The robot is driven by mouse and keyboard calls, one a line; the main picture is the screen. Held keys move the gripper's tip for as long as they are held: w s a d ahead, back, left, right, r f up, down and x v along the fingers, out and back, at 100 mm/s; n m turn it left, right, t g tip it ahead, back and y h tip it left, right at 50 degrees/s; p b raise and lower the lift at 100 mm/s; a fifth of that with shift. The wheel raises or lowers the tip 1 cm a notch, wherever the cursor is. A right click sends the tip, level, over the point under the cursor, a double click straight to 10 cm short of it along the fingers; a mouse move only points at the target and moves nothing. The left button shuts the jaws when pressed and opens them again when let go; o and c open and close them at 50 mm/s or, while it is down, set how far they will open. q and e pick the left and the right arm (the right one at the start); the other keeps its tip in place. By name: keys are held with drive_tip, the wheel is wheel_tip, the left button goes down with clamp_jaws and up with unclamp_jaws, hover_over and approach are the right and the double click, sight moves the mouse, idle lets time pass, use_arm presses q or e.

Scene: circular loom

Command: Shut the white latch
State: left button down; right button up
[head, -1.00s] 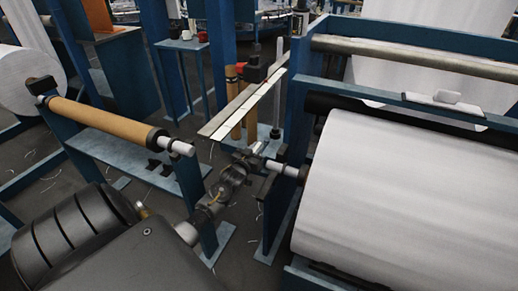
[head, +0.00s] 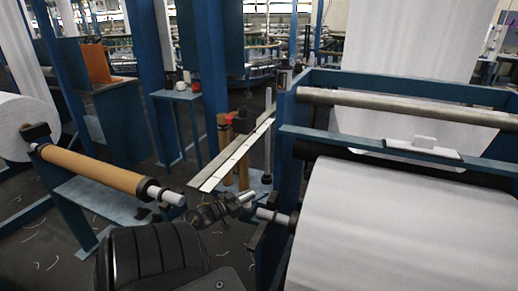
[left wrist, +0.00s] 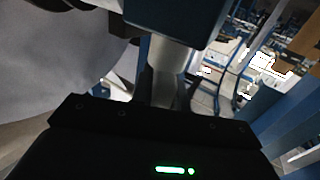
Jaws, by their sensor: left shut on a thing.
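My left gripper (head: 241,200) reaches up to the loom's left end frame, just left of the pale shaft end (head: 265,214) of the large white roll (head: 400,230). It is shut on a small pale piece, which I take for the white latch (head: 247,197); the fingers and the arm hide most of it. In the left wrist view a pale grey cylinder (left wrist: 167,72) stands between the dark gripper body and a dark blue block (left wrist: 175,15). The fingertips are too dark to make out there. My right gripper is not in view.
A brown roller (head: 95,168) on a blue stand is at the left. A long flat bar (head: 235,155) and brown tubes (head: 225,140) stand just behind my gripper. A blue frame (head: 400,152) with a white object (head: 424,143) crosses at the right. The floor (head: 40,245) at lower left has thread scraps.

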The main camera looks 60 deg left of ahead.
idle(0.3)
use_arm(q)
drive_tip(key=c, duration=1.4)
unclamp_jaws()
drive_tip(key=shift+s, duration=0.1)
drive_tip(key=shift+o, duration=0.2)
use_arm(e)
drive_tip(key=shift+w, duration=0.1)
